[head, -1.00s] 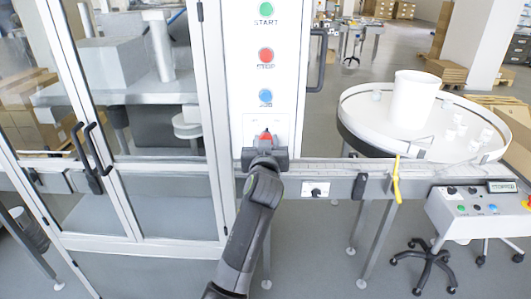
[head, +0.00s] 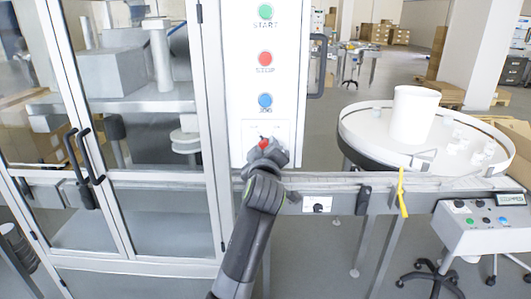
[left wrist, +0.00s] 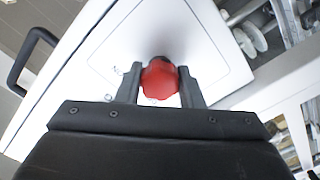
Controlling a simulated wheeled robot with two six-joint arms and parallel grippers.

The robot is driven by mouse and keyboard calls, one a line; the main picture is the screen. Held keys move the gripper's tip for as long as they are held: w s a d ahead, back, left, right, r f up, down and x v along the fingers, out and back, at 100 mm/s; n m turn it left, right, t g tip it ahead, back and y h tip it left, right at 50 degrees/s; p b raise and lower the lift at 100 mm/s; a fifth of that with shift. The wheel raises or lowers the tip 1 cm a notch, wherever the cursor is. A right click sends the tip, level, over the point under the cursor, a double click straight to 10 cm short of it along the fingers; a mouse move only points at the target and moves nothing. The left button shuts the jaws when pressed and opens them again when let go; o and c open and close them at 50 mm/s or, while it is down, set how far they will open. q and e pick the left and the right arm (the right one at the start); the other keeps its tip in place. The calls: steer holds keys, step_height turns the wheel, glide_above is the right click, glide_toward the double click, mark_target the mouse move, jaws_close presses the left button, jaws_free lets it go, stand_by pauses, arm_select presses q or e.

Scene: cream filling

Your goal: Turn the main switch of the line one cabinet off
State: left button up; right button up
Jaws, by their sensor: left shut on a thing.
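The main switch is a red knob (left wrist: 160,80) on a pale plate (left wrist: 185,30) low on the white cabinet panel (head: 240,90); its red also shows in the head view (head: 264,143). My left gripper (left wrist: 160,88) is shut on the knob, one finger on each side. My right gripper is not in view.
Above the switch are a green START button (head: 265,12), a red STOP button (head: 265,58) and a blue JOG button (head: 265,100). Glass doors (head: 140,190) stand left. A conveyor rail (head: 340,182) runs below, toward a round table (head: 350,135) at right.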

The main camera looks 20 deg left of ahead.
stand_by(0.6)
arm_select(q)
steer(key=o, duration=1)
